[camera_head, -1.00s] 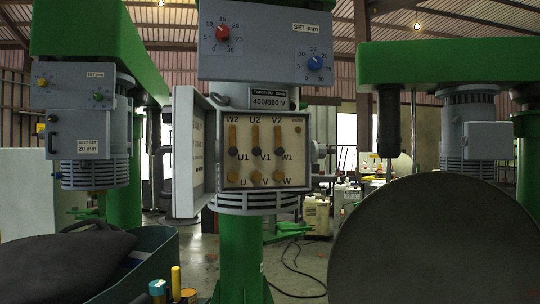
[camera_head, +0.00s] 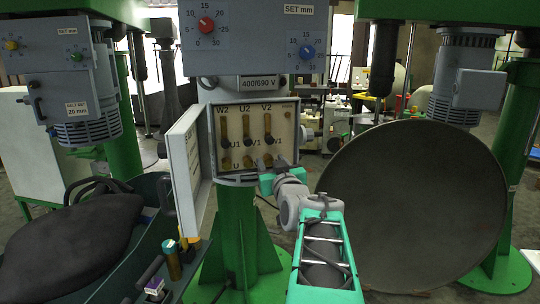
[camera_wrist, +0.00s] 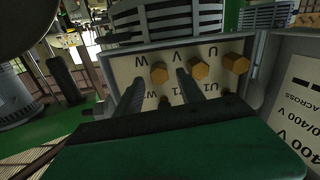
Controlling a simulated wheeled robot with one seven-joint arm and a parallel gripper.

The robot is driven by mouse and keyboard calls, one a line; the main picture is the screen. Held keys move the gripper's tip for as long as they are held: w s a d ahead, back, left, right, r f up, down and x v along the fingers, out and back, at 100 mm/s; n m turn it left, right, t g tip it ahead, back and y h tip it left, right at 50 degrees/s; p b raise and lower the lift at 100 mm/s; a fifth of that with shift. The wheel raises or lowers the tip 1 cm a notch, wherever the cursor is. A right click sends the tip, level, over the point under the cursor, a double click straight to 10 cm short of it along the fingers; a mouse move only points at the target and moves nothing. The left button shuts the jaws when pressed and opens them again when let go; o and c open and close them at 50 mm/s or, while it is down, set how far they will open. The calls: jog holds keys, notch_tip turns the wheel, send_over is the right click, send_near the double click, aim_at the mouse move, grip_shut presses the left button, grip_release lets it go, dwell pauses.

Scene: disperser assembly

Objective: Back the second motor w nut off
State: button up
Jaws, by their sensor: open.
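The open terminal box (camera_head: 290,118) on the middle green column holds brass links, studs and nuts labelled W2, U2, V2, U1, V1, W1, U, V and W. In the wrist view its panel appears upside down, and the brass hex W nut (camera_wrist: 160,74) sits left of the V nut (camera_wrist: 198,70) and U nut (camera_wrist: 236,63). My gripper (camera_wrist: 159,82) is open, its two fingers on either side of the W nut in the picture. Contact cannot be told. In the head view my gripper (camera_head: 276,170) is at the box's lower right and obscures the W nut.
The box's grey door (camera_head: 188,165) stands open on the left. Grey panels with red (camera_head: 206,24) and blue dials are above. A large round dark disc (camera_head: 410,205) stands right of my arm. A green bin (camera_head: 130,245) with a dark bag (camera_head: 70,245) is at lower left.

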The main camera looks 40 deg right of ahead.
jog(key=shift+x, duration=0.8)
jog(key=shift+c, duration=0.4)
grip_shut()
